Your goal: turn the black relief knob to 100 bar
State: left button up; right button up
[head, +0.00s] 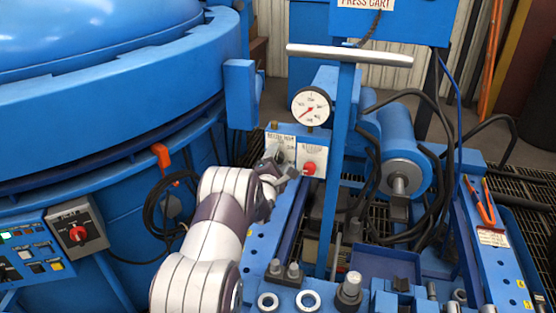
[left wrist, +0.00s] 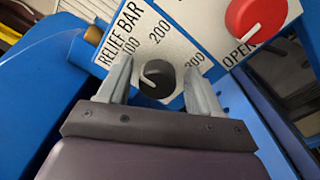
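The black relief knob (left wrist: 157,78) sits on a white plate marked RELIEF BAR (left wrist: 130,45) with 100, 200 and 300. A short white mark shows on the knob's left side, towards the left finger; its exact reading is unclear. My left gripper (left wrist: 160,88) is open, one finger on each side of the knob, with small gaps visible. In the head view my left gripper (head: 277,168) is at the relief plate (head: 280,141) and hides most of the knob. The pressure gauge (head: 312,106) above has its needle pointing lower left. My right gripper is not in view.
A red knob (left wrist: 256,18) on the OPEN plate sits close to the right of the relief plate. A blue press post (head: 343,150) with a grey crossbar and black hoses stand right of it. The large blue furnace (head: 110,100) fills the left. Nuts and bolts lie on the front deck.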

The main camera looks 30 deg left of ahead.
pick_arm(q)
jog(key=shift+s+r, duration=0.1)
jog(key=shift+s+d, duration=0.1)
jog(key=shift+s, duration=0.25)
jog(key=p+v, duration=0.1)
jog(key=v, duration=1)
jog(key=shift+s+p, duration=0.35)
jog(key=shift+s, duration=0.05)
